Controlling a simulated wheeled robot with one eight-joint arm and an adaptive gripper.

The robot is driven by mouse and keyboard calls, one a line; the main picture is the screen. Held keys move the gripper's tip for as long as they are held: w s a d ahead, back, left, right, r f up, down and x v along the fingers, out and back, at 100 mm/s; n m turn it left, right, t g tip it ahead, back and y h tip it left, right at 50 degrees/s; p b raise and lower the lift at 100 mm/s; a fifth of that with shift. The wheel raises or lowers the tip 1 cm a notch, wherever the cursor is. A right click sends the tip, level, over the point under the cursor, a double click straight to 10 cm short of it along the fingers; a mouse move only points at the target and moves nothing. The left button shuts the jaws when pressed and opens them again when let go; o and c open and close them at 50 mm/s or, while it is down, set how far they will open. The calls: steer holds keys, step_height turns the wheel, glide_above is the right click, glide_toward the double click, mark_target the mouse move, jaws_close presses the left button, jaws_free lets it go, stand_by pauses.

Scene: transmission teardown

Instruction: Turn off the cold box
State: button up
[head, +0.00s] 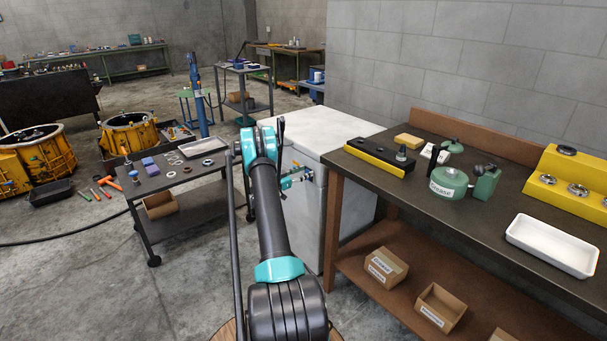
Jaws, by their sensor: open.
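The cold box is a white chest (345,133) with a flat lid, standing at the centre between the small cart and the workbench. Its lid is down. My arm reaches forward to the left of it and covers part of its front. My gripper (300,178), small and teal and dark, is open at the upper part of the box's front face. Small blue and red details show beside it, too small to tell apart. I cannot tell whether a finger touches the box, and no switch can be made out clearly.
The workbench (455,210) at the right holds a yellow-black block, a green grease can (448,183) and a white tray (552,245). Cardboard boxes lie on its lower shelf. A dark cart (165,183) with small parts stands left of my arm. Open floor lies at lower left.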

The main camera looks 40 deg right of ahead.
jaws_close()
steer(key=shift+a+f+t+h, duration=0.2)
steer(key=shift+f+h, duration=0.1)
steer(key=shift+h, duration=0.75)
steer(key=shift+a+f+t+h, duration=0.2)
steer(key=shift+f+h, duration=0.1)
steer(key=shift+h, duration=0.75)
jaws_free()
steer(key=s+a, duration=0.1)
steer(key=a, duration=1.2)
steer(key=shift+f, duration=0.2)
